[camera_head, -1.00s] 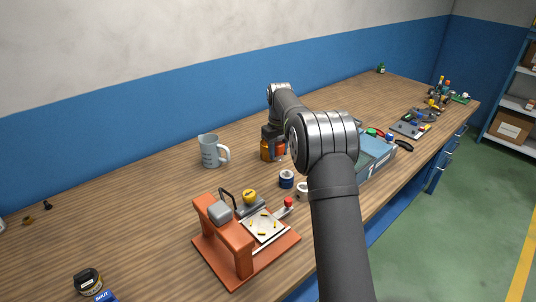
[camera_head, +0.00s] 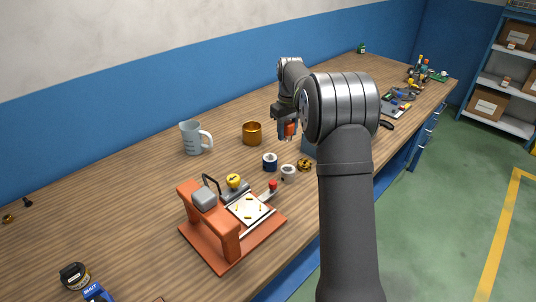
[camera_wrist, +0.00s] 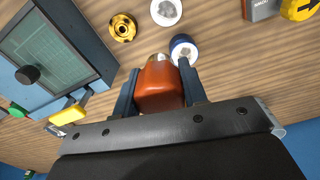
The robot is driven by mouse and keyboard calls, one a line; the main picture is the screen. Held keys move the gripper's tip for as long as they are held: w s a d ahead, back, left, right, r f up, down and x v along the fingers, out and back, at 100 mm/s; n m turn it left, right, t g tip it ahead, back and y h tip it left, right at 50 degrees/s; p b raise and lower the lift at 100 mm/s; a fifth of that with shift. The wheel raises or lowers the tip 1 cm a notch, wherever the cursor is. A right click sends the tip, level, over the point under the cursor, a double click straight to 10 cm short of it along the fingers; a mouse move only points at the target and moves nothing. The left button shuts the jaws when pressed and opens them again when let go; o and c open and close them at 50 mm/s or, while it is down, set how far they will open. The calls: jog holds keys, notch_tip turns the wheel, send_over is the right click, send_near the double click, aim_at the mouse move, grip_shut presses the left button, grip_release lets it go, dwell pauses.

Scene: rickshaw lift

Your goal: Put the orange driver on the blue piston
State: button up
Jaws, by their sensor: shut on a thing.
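The orange driver (camera_wrist: 160,87), an orange handle with a metal tip, is clamped between the fingers of my gripper (camera_wrist: 160,95) in the wrist view. In the head view the driver (camera_head: 290,129) hangs from my gripper (camera_head: 286,134) above the bench. The blue piston (camera_head: 270,162), a short dark blue cylinder with a pale top, stands on the bench. In the wrist view the blue piston (camera_wrist: 184,49) lies just right of the driver's tip, partly hidden by the right finger. The driver looks above it and apart from it.
A white cylinder (camera_head: 288,173) and a brass one (camera_head: 305,165) stand beside the piston. An amber cup (camera_head: 252,133) and a measuring jug (camera_head: 194,138) stand to the left. An orange press (camera_head: 212,229) is in front. A blue-grey case (camera_wrist: 48,45) is close by.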

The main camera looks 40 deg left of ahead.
jog(key=w+d+r, duration=0.2)
jog(key=d, duration=0.3)
send_over(270, 157)
notch_tip(270, 157, down, 7)
jog(key=shift+d, duration=0.15)
jog(key=shift+f, duration=2.05)
jog(key=shift+f, duration=0.15)
jog(key=o, duration=1.1)
jog(key=shift+c, duration=0.2)
notch_tip(270, 157, up, 12)
